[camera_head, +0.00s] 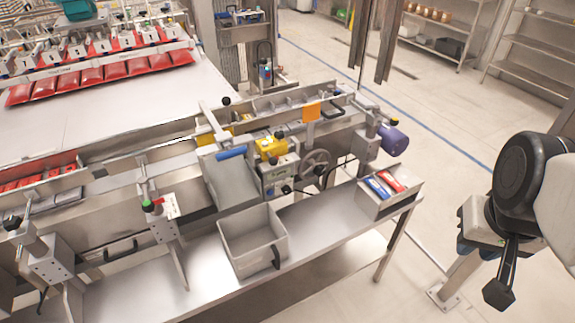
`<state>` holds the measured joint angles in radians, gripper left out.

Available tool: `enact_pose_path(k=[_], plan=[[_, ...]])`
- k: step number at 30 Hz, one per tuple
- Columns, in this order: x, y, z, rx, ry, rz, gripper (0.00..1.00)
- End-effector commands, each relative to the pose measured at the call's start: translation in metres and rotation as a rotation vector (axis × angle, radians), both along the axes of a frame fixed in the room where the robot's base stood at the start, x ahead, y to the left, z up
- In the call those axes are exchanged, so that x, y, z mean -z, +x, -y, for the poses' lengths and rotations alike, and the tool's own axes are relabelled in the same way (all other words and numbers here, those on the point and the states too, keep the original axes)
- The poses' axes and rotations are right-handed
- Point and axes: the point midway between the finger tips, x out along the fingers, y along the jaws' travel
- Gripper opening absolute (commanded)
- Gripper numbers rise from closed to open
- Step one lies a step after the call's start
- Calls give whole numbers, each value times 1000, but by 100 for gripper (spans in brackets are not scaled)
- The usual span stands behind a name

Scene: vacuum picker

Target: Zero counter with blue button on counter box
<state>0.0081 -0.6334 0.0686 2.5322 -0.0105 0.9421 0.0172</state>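The counter box (268,180) is a small grey box on the machine near the middle of the view, below a yellow part. The digits are too small to read. My gripper (498,291) hangs at the lower right, well apart from the box, over the floor beyond the table's right end. Its dark fingertips point down and overlap in this view, so their opening cannot be told. I see nothing held.
A handwheel (315,163) sits right of the counter box, and a purple motor (394,139) further right. A chute (231,181) stands to its left. An open grey bin (238,225) and a tray with blue and red packs (363,203) are on the steel table (318,228).

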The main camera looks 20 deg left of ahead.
Motion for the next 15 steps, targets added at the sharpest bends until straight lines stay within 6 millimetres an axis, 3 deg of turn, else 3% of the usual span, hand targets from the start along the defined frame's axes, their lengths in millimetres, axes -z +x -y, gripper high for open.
enact_pose_path(k=[1, 5, 15], plan=[[0, 0, 0, 0, 0, 0, 18], [0, 0, 0, 0, 0, 0, 0], [0, 0, 0, 0, 0, 0, 0]])
